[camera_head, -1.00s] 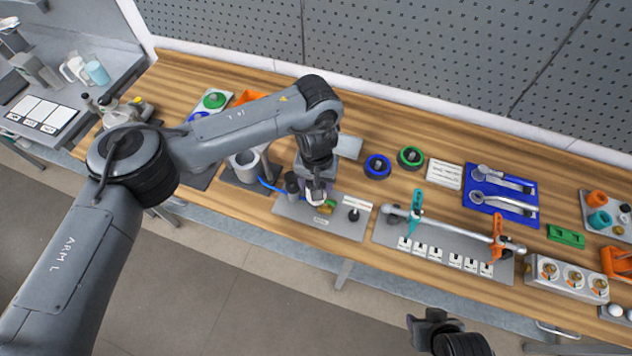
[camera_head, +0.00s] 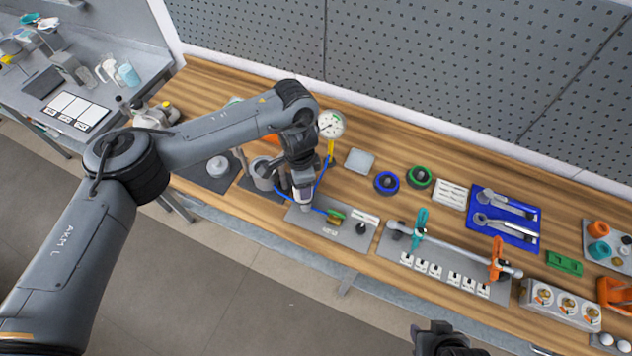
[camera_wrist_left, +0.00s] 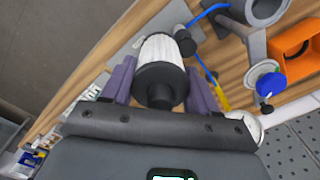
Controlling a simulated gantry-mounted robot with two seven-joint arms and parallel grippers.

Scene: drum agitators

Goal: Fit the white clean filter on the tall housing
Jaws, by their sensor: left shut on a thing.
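My left gripper (camera_wrist_left: 160,85) is shut on the white filter (camera_wrist_left: 160,48), a pleated white cylinder with a black end cap (camera_wrist_left: 160,85). The purple fingers stand on either side of it. In the head view the left gripper (camera_head: 303,198) is over the left part of a grey plate (camera_head: 335,238); the arm hides most of the filter there. A dark upright cylinder (camera_wrist_left: 185,42) stands close beside the filter in the left wrist view; I cannot tell whether it is the tall housing or whether they touch. My right gripper (camera_head: 430,332) is at the bottom edge, its jaws unclear.
A grey cup-like holder (camera_head: 262,172) and a blue hose (camera_head: 322,178) are close left and behind. A round gauge (camera_head: 331,124) stands behind the arm. A black knobbed part (camera_head: 362,229) is on the plate's right. A rail with clamps (camera_head: 455,250) lies further right.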

